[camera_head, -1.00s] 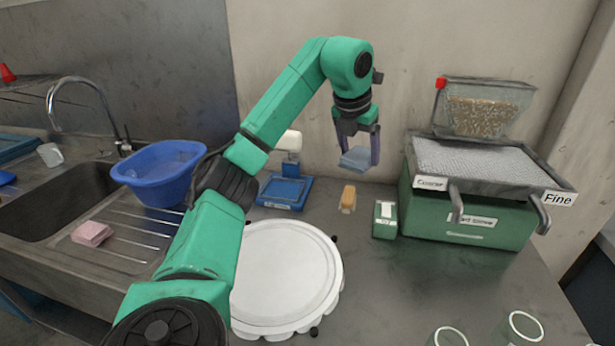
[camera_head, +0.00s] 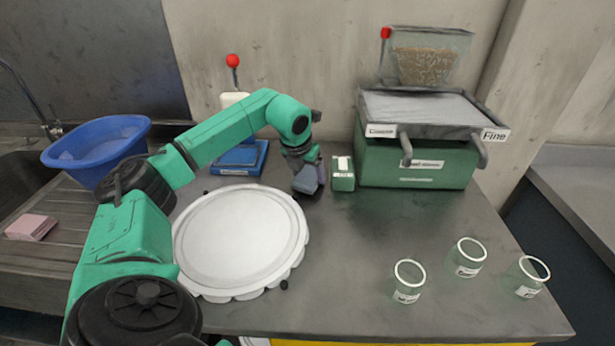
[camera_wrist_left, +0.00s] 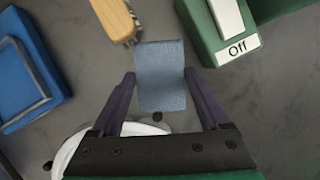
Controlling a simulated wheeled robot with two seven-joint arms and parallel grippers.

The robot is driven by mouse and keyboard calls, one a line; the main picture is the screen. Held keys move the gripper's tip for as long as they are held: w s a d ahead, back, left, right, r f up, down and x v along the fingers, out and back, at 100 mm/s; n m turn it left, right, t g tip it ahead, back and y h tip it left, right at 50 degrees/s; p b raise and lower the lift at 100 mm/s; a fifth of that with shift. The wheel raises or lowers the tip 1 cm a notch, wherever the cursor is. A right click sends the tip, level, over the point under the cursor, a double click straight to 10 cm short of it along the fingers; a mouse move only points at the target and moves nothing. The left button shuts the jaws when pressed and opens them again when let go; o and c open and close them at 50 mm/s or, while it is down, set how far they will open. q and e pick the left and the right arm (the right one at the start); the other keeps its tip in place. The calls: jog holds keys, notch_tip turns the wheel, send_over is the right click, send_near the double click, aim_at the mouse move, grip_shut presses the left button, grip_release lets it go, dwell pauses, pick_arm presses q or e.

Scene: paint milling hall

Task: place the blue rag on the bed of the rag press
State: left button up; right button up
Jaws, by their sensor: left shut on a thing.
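The blue rag (camera_wrist_left: 162,78) hangs between the two fingers of my left gripper (camera_wrist_left: 160,92), which is shut on it. In the head view the left gripper (camera_head: 308,184) holds the rag (camera_head: 304,181) above the worktop, right of the white round lid and left of the small green box. A blue-based device (camera_head: 240,158) with a white upper part and a red-knobbed lever stands at the back wall, left of the gripper; it appears to be the rag press. My forearm partly covers it. Its blue base (camera_wrist_left: 24,82) also shows in the left wrist view. My right gripper is out of view.
A green box marked Off (camera_wrist_left: 225,28) and a brush (camera_wrist_left: 114,18) lie near the rag. A large green sieve machine (camera_head: 415,160) stands at back right. The white lid (camera_head: 240,240), several glass jars, a blue basin (camera_head: 97,148) and a pink sponge (camera_head: 31,227) surround the worktop.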

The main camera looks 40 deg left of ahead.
pick_arm(q)
jog(key=shift+f, duration=0.6)
jog(key=o, duration=1.2)
jog(key=shift+f, duration=0.1)
jog(key=shift+c, duration=0.2)
